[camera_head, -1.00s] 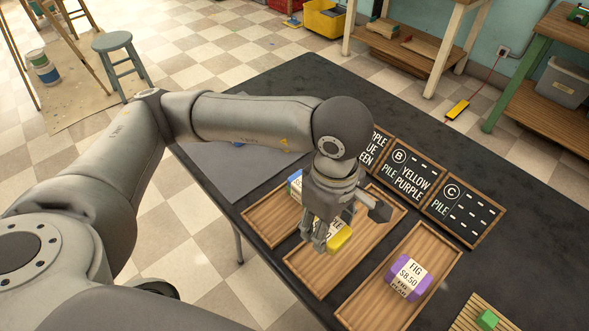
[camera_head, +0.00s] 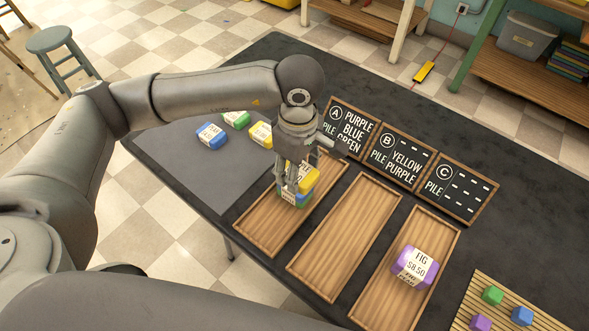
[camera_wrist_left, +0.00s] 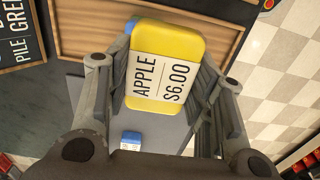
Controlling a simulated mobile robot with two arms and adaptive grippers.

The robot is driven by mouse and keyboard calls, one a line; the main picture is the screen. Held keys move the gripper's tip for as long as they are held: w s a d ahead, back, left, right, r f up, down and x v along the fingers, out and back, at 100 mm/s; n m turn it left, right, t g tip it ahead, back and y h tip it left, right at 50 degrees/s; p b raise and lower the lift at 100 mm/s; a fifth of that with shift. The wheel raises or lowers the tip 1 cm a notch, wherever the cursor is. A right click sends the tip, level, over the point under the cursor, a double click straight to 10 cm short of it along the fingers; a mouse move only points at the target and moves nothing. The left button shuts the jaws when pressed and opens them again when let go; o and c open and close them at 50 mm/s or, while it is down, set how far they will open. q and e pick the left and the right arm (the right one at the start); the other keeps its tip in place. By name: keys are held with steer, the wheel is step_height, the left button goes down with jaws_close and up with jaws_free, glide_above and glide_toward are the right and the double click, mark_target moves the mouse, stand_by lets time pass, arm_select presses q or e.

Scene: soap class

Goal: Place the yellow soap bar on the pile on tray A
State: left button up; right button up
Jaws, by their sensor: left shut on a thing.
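The yellow soap bar (camera_head: 309,177), labelled APPLE $6.00 in the left wrist view (camera_wrist_left: 168,42), is between the fingers of my left gripper (camera_head: 296,188). The gripper is shut on it over the upper part of tray A (camera_head: 262,229), the leftmost tray. Under the bar, soap with blue and green showing (camera_head: 296,199) sits on tray A, partly hidden by the fingers. Blue edges also show beside the bar in the left wrist view. I cannot tell whether the yellow bar touches the soap below. My right gripper is not in view.
Tray B (camera_head: 345,225) is empty. Tray C (camera_head: 391,300) holds purple FIG soap (camera_head: 415,266). Blue (camera_head: 211,136), green (camera_head: 236,119) and yellow (camera_head: 261,134) soaps lie on the grey mat (camera_head: 190,165). Sign A (camera_head: 347,128) stands behind tray A. Small coloured blocks lie on a slatted mat (camera_head: 505,303).

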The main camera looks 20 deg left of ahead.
arm_select(q)
steer(key=shift+w+a+f, duration=0.2)
steer(key=shift+w+f, duration=0.25)
steer(key=shift+f, duration=0.1)
steer(key=shift+w+a+f, duration=0.2)
steer(key=shift+w+f, duration=0.25)
steer(key=shift+f, duration=0.1)
steer(key=shift+w+a+f, duration=0.2)
steer(key=shift+w+f, duration=0.15)
steer(key=shift+f, duration=0.15)
steer(key=f+p, duration=0.1)
steer(key=f, duration=0.2)
steer(key=shift+w+a+p, duration=0.15)
steer(key=shift+w+p, duration=0.05)
steer(key=shift+p, duration=0.15)
steer(key=shift+f, duration=0.3)
steer(key=shift+f+b, duration=0.2)
steer(key=shift+b, duration=0.1)
steer(key=o, duration=1.1)
steer(key=shift+r, duration=0.1)
steer(key=shift+c, duration=0.2)
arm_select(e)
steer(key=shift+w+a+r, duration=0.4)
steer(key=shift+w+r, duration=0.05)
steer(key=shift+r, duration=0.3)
